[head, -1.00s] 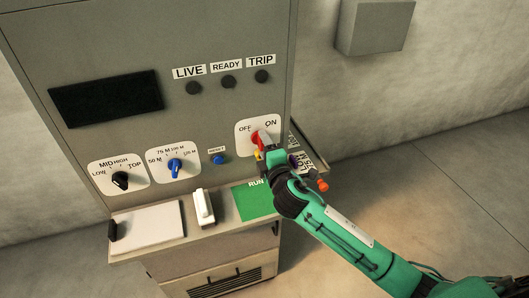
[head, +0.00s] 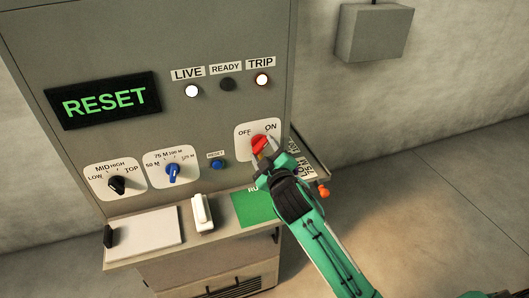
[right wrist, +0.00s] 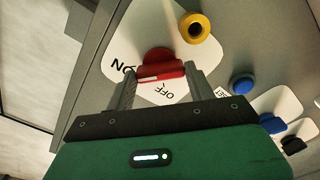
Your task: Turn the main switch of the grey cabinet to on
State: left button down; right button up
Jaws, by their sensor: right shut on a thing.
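The grey cabinet (head: 215,120) fills the left and middle of the head view. Its red main switch (head: 258,142) sits on a white plate marked OFF and ON. The handle is tilted toward ON, and in the right wrist view the red handle (right wrist: 165,72) has its white line on the ON side. My right gripper (head: 265,153) is shut on the handle; in the right wrist view its two fingers (right wrist: 163,88) stand either side of it. My left gripper is not in view.
The display (head: 104,101) reads RESET. The LIVE lamp (head: 192,91) and TRIP lamp (head: 262,79) are lit; the READY lamp (head: 227,84) is dark. A blue reset button (head: 216,165) and two selector knobs lie left of the switch. A yellow ring (right wrist: 195,27) is near it.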

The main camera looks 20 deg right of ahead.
jog(key=shift+f+m, duration=0.1)
jog(key=shift+m, duration=0.2)
jog(key=o, duration=1)
jog(key=shift+s, duration=0.1)
jog(key=s+b, duration=0.1)
jog(key=s, duration=0.3)
jog(key=s+b, duration=0.2)
jog(key=s, duration=0.3)
jog(key=s+b, duration=0.1)
jog(key=s, duration=0.3)
jog(key=shift+s+d, duration=0.25)
jog(key=shift+s, duration=0.1)
